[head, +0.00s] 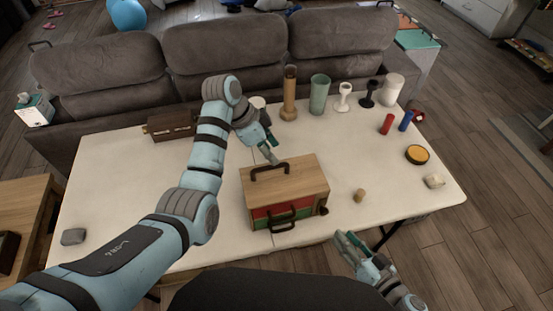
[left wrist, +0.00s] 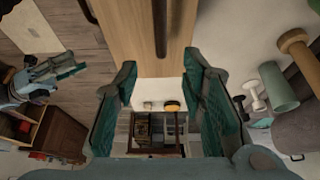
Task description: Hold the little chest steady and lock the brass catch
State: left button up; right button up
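The little chest (head: 297,187) stands upright on the white table, with a wooden top, a dark top handle, and red and green drawer fronts with dark handles. A small dark-brass piece (head: 323,211) shows low at its right front corner; I cannot tell whether it is the catch or how it is set. My right gripper (head: 348,240) is empty, apart from the chest, off the front edge.
A small cork-coloured piece (head: 359,195) stands right of the chest. A yellow disc (head: 417,154) lies further right. A tall wooden vase (head: 289,95), a green cup (head: 319,94) and other items line the back. A dark box (head: 170,125) sits back left. The left table is mostly clear.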

aim_at(282, 164)
pick_arm(q)
jog(key=x, duration=0.8)
jog(key=shift+w+d+f, duration=0.15)
jog(key=shift+f, duration=0.2)
